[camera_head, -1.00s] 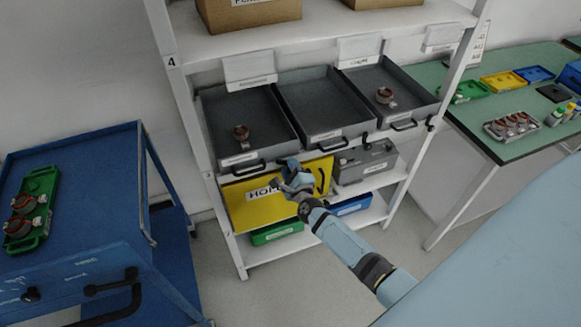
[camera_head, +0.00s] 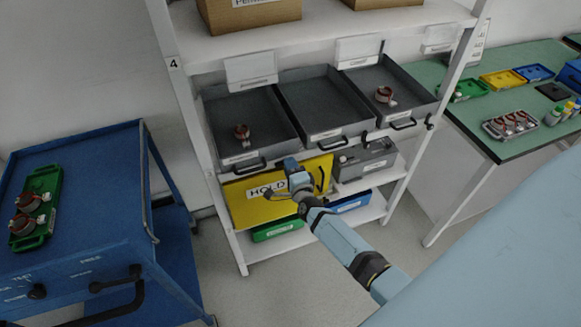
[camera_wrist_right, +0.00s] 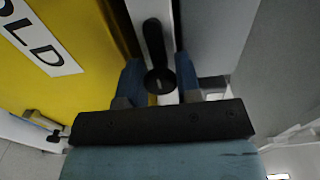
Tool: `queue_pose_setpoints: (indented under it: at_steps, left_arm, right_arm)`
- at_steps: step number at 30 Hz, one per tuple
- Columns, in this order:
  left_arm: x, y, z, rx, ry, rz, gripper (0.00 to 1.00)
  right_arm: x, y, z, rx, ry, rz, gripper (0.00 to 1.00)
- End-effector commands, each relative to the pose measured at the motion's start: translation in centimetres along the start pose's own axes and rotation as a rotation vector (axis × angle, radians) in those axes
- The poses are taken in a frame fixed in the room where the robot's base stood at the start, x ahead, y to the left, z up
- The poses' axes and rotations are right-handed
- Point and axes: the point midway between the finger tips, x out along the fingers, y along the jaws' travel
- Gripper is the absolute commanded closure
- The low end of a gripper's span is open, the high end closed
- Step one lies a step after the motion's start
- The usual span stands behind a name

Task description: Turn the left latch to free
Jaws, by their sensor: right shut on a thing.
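My right gripper (camera_head: 292,166) is at the white shelf rail, at the top edge of the yellow HOLD panel (camera_head: 240,205). In the right wrist view its two blue fingers (camera_wrist_right: 158,82) stand on either side of a black latch (camera_wrist_right: 154,42) with a round pivot, and are shut on it. The latch's lever points up in that view, along the white rail beside the yellow panel (camera_wrist_right: 75,85). In the head view the gripper hides this latch. Another small dark latch-like part (camera_wrist_right: 55,135) shows at lower left in the wrist view. My left gripper is not in view.
Grey drawers (camera_head: 322,137) sit above the panel. A grey box (camera_head: 362,165) stands to its right, with green (camera_head: 277,230) and blue (camera_head: 350,204) bins below. A blue cart (camera_head: 90,225) is at left, a green workbench (camera_head: 500,145) at right.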

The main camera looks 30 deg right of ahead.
Motion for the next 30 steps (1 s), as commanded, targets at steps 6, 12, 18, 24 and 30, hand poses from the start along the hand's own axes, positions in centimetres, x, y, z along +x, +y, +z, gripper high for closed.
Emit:
queue_pose_setpoints:
  at_steps: [6, 12, 18, 24, 30]
  left_arm:
    - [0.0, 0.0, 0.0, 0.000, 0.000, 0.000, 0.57]
    - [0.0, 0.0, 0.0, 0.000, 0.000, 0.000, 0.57]
    - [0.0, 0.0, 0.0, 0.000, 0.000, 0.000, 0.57]
    - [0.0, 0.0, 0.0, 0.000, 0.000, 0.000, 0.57]
    - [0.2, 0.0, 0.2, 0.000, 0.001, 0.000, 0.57]
  right_arm:
    - [-0.1, 0.1, 0.0, -0.004, 0.000, 0.002, 0.92]
    - [-0.1, 0.1, 0.0, -0.003, 0.000, 0.002, 0.57]
    - [0.0, 0.1, 0.0, -0.002, 0.000, 0.001, 0.44]
    - [-0.4, 0.1, 0.0, -0.002, 0.000, 0.001, 0.44]
    - [-3.4, 0.2, 0.0, -0.001, 0.000, 0.003, 0.44]
